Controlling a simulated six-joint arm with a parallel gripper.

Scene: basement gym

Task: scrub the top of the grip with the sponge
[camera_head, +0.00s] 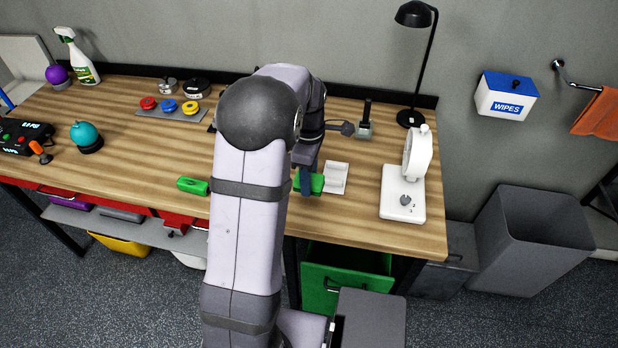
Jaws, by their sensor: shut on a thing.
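My gripper (307,181) is low over the front middle of the wooden workbench, with its dark fingers shut on a green block (318,184), which looks like the sponge. The block is just left of a small white tray (337,178); I cannot tell if it touches the tray or the bench. A black upright post on a small grey base (365,121) stands at the back, right of my gripper, and may be the grip. A second green block (193,186) lies at the front edge, left of my arm. My arm hides part of the bench's middle.
A white device with a round head (403,203) and a black lamp (411,118) stand at the right. A grey tray (170,116) with red, blue and yellow rings is at the back left. A green drawer (345,288) hangs open below.

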